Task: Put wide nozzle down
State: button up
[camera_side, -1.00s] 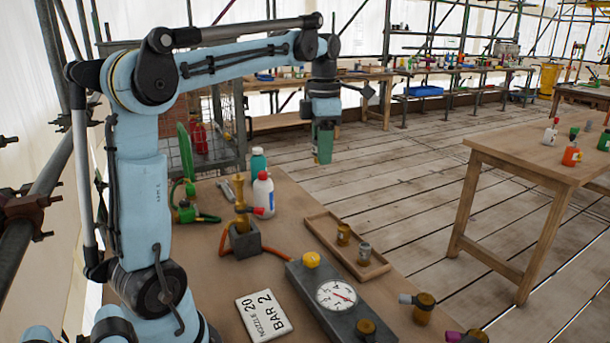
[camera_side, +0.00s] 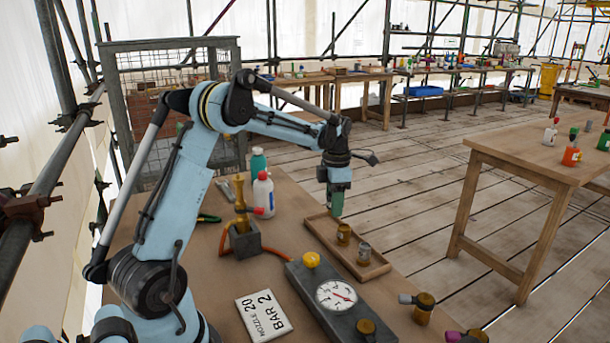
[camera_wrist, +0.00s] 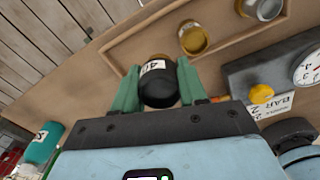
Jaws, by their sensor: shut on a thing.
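My gripper (camera_side: 336,203) is over the far end of the wooden tray (camera_side: 313,224) in the side view. In the wrist view its green fingers (camera_wrist: 158,82) are shut on the wide nozzle (camera_wrist: 157,88), a dark, round piece with a white label reading 40 and a brass-coloured end. The nozzle appears over the near left corner of the tray (camera_wrist: 121,46). Whether it touches the tray floor cannot be told. In the side view the nozzle is hidden by the fingers or too small to make out.
A brass nozzle (camera_side: 343,234) and a grey-topped nozzle (camera_side: 364,253) stand in the tray. A gauge block (camera_side: 335,295) lies nearer, beside a sign (camera_side: 264,314). A brass piece in a grey holder (camera_side: 244,240) and bottles (camera_side: 263,195) stand left.

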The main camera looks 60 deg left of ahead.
aim_at(326, 226)
jog(key=a+f, duration=0.1)
jog(key=a, duration=0.1)
jog(key=a+f, duration=0.1)
jog(key=shift+a+f, duration=0.2)
jog(key=shift+a, duration=0.15)
jog(key=shift+f, duration=1.9)
jog(key=shift+f, duration=0.15)
jog(key=o, duration=0.9)
